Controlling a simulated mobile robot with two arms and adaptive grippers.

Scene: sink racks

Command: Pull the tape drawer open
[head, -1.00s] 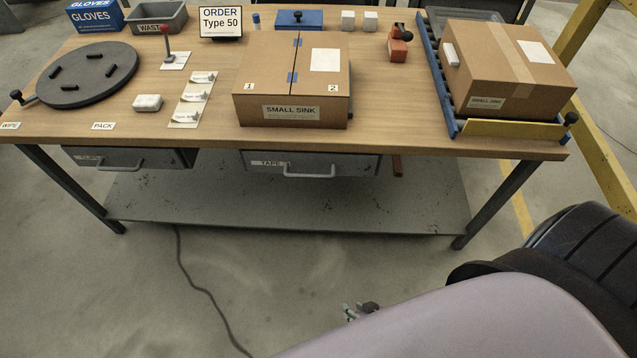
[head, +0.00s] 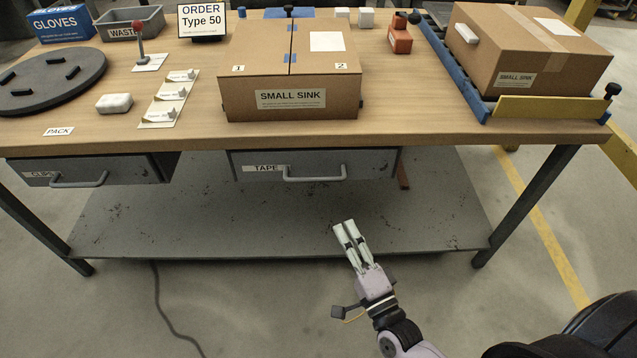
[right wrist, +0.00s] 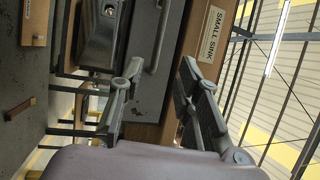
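The tape drawer (head: 345,165) is a grey drawer under the front edge of the workbench, with a white TAPE label and a bar handle (head: 315,175). It looks shut. In the right wrist view the picture is turned sideways, and the drawer front (right wrist: 146,75) and its handle (right wrist: 161,40) show beyond the fingers. My right gripper (head: 346,227) is below and in front of the drawer, apart from the handle. Its two fingers (right wrist: 160,100) are spread with nothing between them. My left gripper is not in view.
A second drawer (head: 120,168) with its own handle is at the left. A lower shelf (head: 200,215) lies beneath the bench top. A closed SMALL SINK carton (head: 290,75) stands above the tape drawer. Another carton (head: 535,55) rests on the blue rack at the right.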

